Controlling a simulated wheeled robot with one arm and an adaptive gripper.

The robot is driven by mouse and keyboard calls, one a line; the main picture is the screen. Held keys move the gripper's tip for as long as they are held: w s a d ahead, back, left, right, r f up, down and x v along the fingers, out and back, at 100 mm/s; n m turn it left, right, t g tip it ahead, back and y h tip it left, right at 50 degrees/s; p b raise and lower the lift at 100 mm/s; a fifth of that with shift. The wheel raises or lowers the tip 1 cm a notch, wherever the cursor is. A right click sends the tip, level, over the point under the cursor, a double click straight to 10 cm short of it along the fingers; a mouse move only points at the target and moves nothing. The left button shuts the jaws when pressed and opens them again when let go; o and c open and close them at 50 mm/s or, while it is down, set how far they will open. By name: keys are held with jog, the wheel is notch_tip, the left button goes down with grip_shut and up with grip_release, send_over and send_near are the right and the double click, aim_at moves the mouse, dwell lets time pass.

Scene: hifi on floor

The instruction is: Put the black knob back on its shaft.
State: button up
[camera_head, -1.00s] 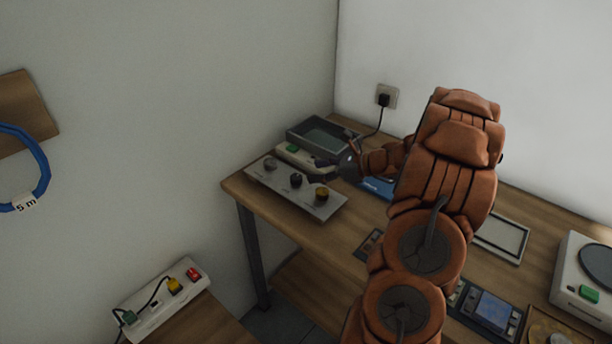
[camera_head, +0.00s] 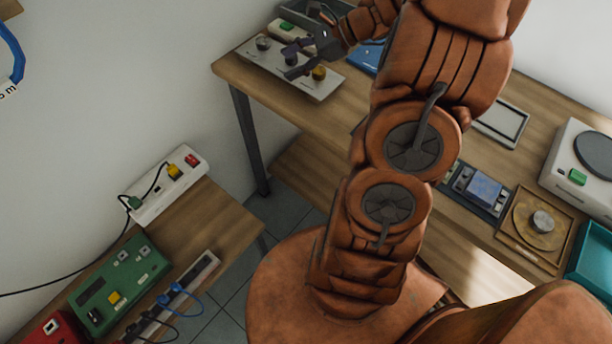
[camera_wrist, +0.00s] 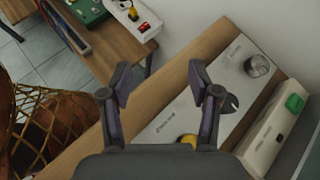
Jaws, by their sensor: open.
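A pale panel (camera_head: 256,56) lies at the left end of the wooden bench, with a grey knob (camera_head: 263,44) and a yellow knob (camera_head: 319,73) on it. My gripper (camera_head: 291,60) is open and empty over the panel's middle. In the wrist view, the black knob (camera_wrist: 231,104) shows between the grey knob (camera_wrist: 257,66) and the yellow knob (camera_wrist: 188,140). It is just outside the right finger of my gripper (camera_wrist: 160,78), which partly covers it. I cannot tell whether it sits on a shaft. In the head view my gripper hides most of that spot.
A white box with a green button (camera_wrist: 295,103) stands close beside the panel, near the wall. A lower bench with a power strip (camera_head: 168,186) and a green box (camera_head: 120,285) is at left. A turntable-like device (camera_head: 590,165) stands at right.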

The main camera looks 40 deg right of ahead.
jog(key=s+a+r+n+g+h, duration=0.1)
jog(key=s+a+n+g, duration=0.2)
jog(key=s+a+n, duration=0.45)
jog(key=s+a+n+g+h, duration=0.2)
jog(key=s+a+n+g, duration=0.2)
jog(key=a, duration=0.6)
jog(key=s+n+g+h, duration=0.1)
jog(key=s+n+h, duration=0.5)
jog(key=s+n, duration=0.5)
jog(key=shift+s+h, duration=0.3)
jog(key=shift+s, duration=2.45)
jog(key=shift+a+n, duration=0.1)
jog(key=shift+n, duration=0.15)
